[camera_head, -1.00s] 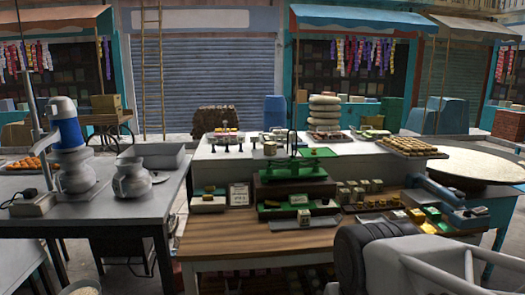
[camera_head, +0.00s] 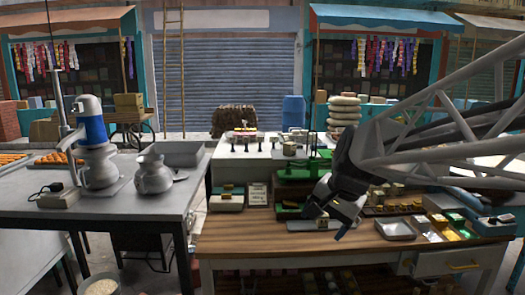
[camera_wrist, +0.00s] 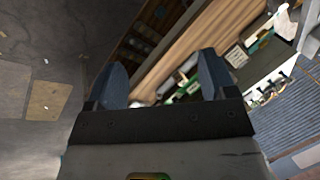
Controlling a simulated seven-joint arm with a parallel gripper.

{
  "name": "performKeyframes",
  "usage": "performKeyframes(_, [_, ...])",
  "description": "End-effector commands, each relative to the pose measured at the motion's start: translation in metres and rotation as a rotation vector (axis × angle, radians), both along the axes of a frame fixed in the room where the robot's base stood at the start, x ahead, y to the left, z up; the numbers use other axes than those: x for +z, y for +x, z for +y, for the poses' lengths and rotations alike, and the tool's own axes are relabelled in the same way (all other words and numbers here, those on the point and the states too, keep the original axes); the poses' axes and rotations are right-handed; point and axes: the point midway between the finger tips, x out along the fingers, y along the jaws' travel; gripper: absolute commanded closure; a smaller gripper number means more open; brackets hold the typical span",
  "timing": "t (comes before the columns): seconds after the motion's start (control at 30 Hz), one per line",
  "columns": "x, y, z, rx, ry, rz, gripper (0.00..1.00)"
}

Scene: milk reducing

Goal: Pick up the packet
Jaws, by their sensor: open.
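My gripper (camera_head: 327,222) hangs over the wooden table (camera_head: 270,238), in front of the green scale. Its two blue fingers also show in the wrist view (camera_wrist: 161,70), spread apart with nothing between them. Several small packets stand on the table to the right of the gripper, among them a pale group (camera_head: 382,190) and yellow and green ones in a partitioned tray (camera_head: 427,236). I cannot tell which packet is meant. A flat tray (camera_head: 300,225) in front of the scale is partly hidden by my gripper, and so is whatever lies on it.
A green scale (camera_head: 298,172) stands behind the gripper. A small sign (camera_head: 257,194) and a box (camera_head: 226,196) stand left. The grey table (camera_head: 150,212) holds metal pots. The table's front left is clear.

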Motion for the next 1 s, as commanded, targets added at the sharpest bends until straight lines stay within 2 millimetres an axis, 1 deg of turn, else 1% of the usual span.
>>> performKeyframes(0.03, [0.004, 0.015, 0.001, -0.029, 0.026, 0.004, 0.22])
performKeyframes(0.2, [0.017, 0.060, 0.003, -0.137, 0.116, 0.018, 0.22])
performKeyframes(0.27, [0.020, 0.076, 0.004, -0.174, 0.148, 0.024, 0.22])
performKeyframes(0.5, [0.033, 0.141, 0.005, -0.322, 0.280, 0.051, 0.22])
performKeyframes(0.73, [0.043, 0.204, 0.005, -0.458, 0.408, 0.084, 0.22])
performKeyframes(1.0, [0.047, 0.278, 0.000, -0.615, 0.561, 0.133, 0.22])
